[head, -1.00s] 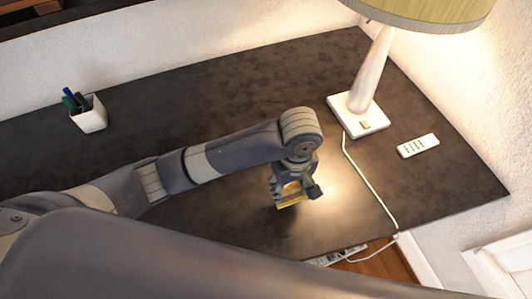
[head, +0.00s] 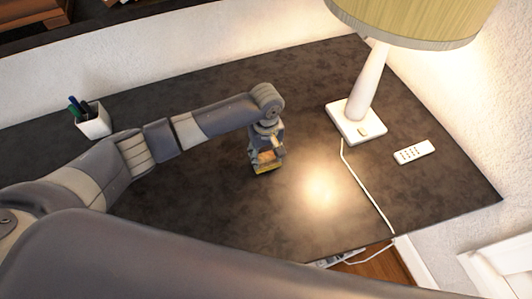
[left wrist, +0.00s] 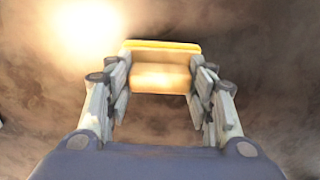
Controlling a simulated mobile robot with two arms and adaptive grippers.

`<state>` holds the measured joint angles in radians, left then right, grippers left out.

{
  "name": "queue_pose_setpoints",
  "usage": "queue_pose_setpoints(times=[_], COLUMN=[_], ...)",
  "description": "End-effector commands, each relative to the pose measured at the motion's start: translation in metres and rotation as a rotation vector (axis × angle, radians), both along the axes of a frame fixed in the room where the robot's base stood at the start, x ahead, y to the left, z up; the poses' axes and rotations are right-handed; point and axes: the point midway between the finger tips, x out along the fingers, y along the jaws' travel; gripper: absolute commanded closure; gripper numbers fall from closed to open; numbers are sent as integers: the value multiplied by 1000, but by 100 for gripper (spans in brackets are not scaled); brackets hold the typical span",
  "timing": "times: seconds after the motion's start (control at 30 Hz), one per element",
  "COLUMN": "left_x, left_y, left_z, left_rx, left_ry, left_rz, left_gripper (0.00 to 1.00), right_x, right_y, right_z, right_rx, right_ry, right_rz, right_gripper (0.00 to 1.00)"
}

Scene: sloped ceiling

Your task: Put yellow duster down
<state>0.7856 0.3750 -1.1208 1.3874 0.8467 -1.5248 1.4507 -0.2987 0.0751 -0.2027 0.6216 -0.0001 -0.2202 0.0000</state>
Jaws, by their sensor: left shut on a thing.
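The yellow duster (head: 266,168) is a small block with a yellow edge and a tan body, held low over or on the dark table (head: 215,205). My left gripper (head: 266,158) is shut on it, near the middle of the table. In the left wrist view the duster (left wrist: 162,72) sits between the two fingers of the left gripper (left wrist: 160,85). I cannot tell whether its underside touches the table. My right gripper is not in view.
A lamp (head: 369,85) with a white square base stands at the right, its cord (head: 366,185) running to the front edge. A white remote (head: 414,152) lies right of it. A pen cup (head: 94,122) stands at the left. Bare table surrounds the duster.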

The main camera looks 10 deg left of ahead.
Motion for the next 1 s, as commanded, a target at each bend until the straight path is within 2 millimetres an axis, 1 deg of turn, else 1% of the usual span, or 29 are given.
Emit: queue_pose_setpoints(times=[0.2, 0.37, 0.4, 0.47, 0.5, 0.83, 0.93, 1.0], left_x=[0, 0, 0, 0, 0, 0, 1, 1], left_y=[-1, -1, -1, -1, -1, 0, 0, -1], left_z=[-4, -6, -7, -6, -6, -5, 1, 10], left_rx=[0, -1, -1, -1, -1, 0, -1, -2], left_ry=[-1, -1, 0, -1, -1, -1, -3, -4], left_rz=[-1, -1, -1, -1, -1, -1, 0, -1], left_gripper=[70, 70, 48, 35, 30, 30, 30, 30], right_x=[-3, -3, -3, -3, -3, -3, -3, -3], right_y=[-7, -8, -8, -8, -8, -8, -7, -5], right_z=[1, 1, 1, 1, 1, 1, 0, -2], right_rx=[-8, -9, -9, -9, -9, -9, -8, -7], right_ry=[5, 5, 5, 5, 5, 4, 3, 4], right_rz=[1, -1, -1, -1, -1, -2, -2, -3], right_gripper=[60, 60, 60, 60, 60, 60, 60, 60])
